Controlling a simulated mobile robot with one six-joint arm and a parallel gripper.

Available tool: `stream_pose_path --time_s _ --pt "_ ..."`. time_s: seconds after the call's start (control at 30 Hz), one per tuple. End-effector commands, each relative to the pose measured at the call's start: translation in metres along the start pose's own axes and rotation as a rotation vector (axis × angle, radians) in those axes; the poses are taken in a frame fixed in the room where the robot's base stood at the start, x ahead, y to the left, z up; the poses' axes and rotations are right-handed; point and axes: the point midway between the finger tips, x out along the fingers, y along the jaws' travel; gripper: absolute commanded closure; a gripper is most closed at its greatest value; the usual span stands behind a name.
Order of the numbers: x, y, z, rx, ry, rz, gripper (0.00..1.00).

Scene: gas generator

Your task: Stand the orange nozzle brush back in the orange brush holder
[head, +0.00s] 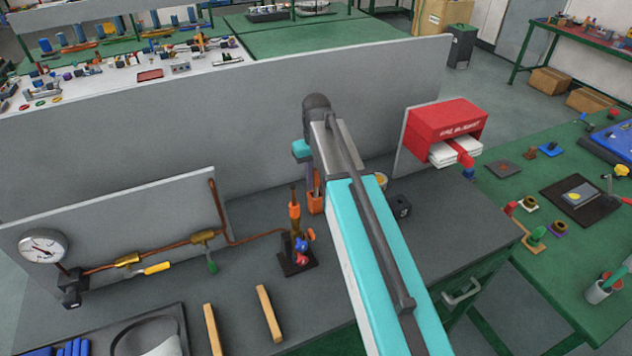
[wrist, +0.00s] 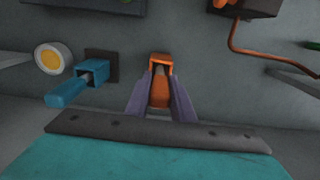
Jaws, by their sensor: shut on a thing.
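In the wrist view, my gripper (wrist: 160,80) is shut on the orange nozzle brush (wrist: 159,94), with one purple-grey finger on each side. The square orange brush holder (wrist: 160,57) shows right at the fingertips, and the brush lines up with its opening. I cannot tell how deep the brush sits in it. In the head view, the orange holder (head: 315,204) stands on the grey bench, partly hidden by my arm.
A blue holder (wrist: 97,67) with a blue-handled tool and a round yellow-topped tin (wrist: 50,58) stand left of the brush in the wrist view. In the head view, an orange torch (head: 294,215) on a dark stand and a copper pipe (head: 228,240) are close left.

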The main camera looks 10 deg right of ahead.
Motion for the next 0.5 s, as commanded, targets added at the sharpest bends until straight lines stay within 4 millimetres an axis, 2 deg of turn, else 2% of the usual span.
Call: stream_pose_path --time_s 0.23,0.5 --pt "0.015 0.0 0.0 0.0 0.001 0.0 1.0" --pt "0.017 0.0 0.0 0.0 0.001 0.0 1.0"
